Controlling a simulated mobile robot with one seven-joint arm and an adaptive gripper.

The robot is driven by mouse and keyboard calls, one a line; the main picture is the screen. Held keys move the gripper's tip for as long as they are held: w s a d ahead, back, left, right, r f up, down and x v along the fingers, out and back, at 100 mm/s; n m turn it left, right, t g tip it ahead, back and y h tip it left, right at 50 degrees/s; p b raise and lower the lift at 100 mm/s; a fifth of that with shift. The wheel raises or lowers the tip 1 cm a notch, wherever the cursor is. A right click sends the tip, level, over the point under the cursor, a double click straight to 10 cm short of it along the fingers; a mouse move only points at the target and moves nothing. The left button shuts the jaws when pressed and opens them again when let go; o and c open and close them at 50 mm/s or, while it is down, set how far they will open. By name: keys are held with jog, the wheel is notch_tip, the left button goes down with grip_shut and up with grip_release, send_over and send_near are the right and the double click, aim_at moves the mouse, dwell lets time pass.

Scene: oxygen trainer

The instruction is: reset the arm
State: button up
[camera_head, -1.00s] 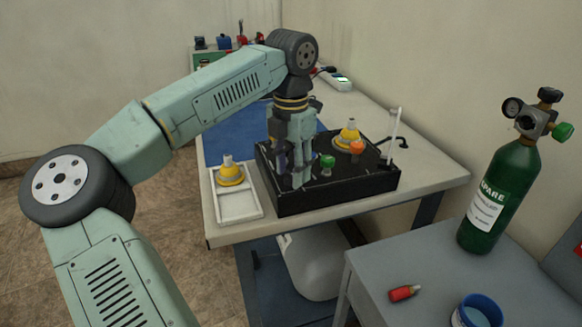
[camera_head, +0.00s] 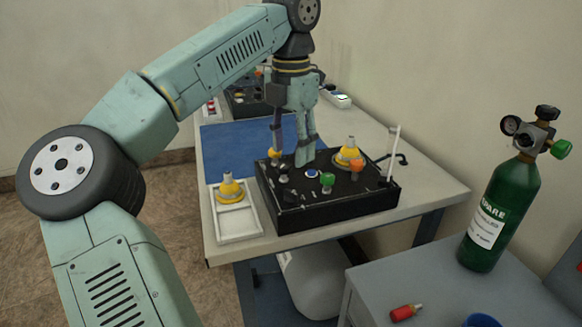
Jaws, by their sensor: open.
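My gripper (camera_head: 290,158) points down above the rear left part of the black trainer box (camera_head: 335,208). Its fingers are apart with nothing seen between them. The fingertips are near the box's top, but I cannot tell whether they touch anything there. The box top carries a green knob (camera_head: 327,179), an orange knob (camera_head: 357,165) and a yellow cone-shaped part with a white tip (camera_head: 348,153). Small fittings near the fingertips are partly hidden.
A white tray (camera_head: 240,235) with another yellow cone (camera_head: 230,188) stands left of the box. A blue mat (camera_head: 232,150) lies behind. A clear tube (camera_head: 393,145) rises at the right. A grey side table (camera_head: 390,270) holds a green cylinder (camera_head: 495,210) and a red item (camera_head: 405,312).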

notch_tip(320, 180, up, 2)
jog(key=shift+r, duration=0.1)
dwell(0.4)
